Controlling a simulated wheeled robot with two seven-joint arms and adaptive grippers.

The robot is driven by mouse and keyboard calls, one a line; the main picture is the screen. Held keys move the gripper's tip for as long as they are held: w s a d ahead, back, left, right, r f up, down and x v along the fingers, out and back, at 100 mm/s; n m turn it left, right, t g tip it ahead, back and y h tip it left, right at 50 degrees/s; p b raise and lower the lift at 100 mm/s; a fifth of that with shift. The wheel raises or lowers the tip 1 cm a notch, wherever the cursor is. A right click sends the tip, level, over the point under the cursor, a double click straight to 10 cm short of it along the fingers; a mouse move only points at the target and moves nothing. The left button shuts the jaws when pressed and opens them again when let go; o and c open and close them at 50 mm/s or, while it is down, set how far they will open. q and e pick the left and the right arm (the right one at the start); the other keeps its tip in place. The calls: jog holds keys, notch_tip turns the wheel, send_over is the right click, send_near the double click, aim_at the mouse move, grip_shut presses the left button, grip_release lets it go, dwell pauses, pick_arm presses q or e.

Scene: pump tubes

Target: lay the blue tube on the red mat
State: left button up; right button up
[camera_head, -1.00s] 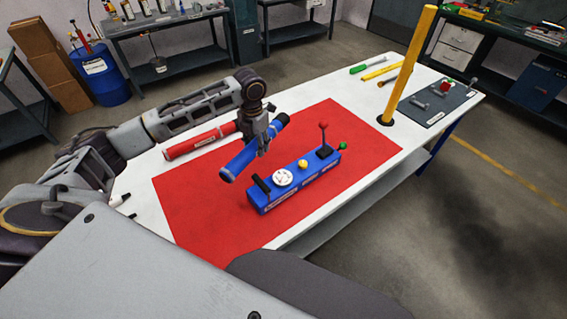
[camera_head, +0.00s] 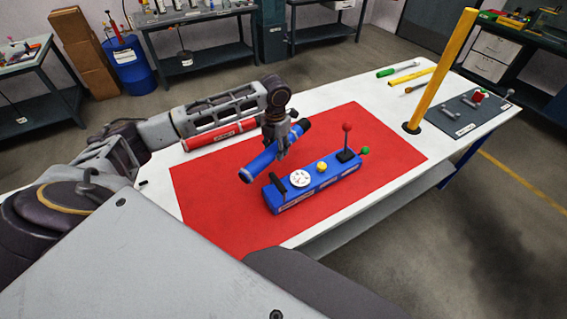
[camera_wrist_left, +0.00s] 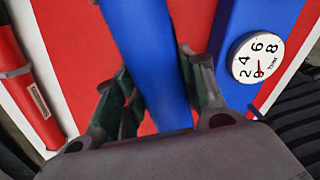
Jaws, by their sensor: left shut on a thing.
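The blue tube (camera_head: 259,162) is held slantwise over the red mat (camera_head: 215,205), its dark end pointing to the far right. My left gripper (camera_head: 281,153) is shut around the tube's middle. In the left wrist view the blue tube (camera_wrist_left: 150,55) runs between the two fingers of the left gripper (camera_wrist_left: 160,105). The red mat (camera_wrist_left: 85,40) shows below it. The tube appears raised above the mat; the exact gap cannot be told. My right gripper is not in view.
A blue control box (camera_head: 318,183) with a dial, knob and levers stands on the mat, close to the tube's right. A red tube (camera_head: 215,134) lies behind the mat, partly under my arm. A yellow post (camera_head: 440,75) rises at the mat's right. The mat's front left is clear.

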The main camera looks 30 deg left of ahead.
aim_at(277, 169)
pick_arm(q)
notch_tip(277, 169, down, 3)
jog(key=shift+r, duration=0.2)
jog(key=shift+f, duration=0.2)
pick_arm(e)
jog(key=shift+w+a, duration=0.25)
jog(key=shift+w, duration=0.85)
pick_arm(q)
notch_tip(277, 169, down, 4)
jog(key=shift+r, duration=0.25)
jog(key=shift+f, duration=0.65)
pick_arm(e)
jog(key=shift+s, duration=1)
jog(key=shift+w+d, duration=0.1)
pick_arm(q)
jog(key=o, duration=0.9)
jog(key=shift+f, duration=0.1)
jog(key=shift+c, duration=0.2)
jog(key=o, duration=0.4)
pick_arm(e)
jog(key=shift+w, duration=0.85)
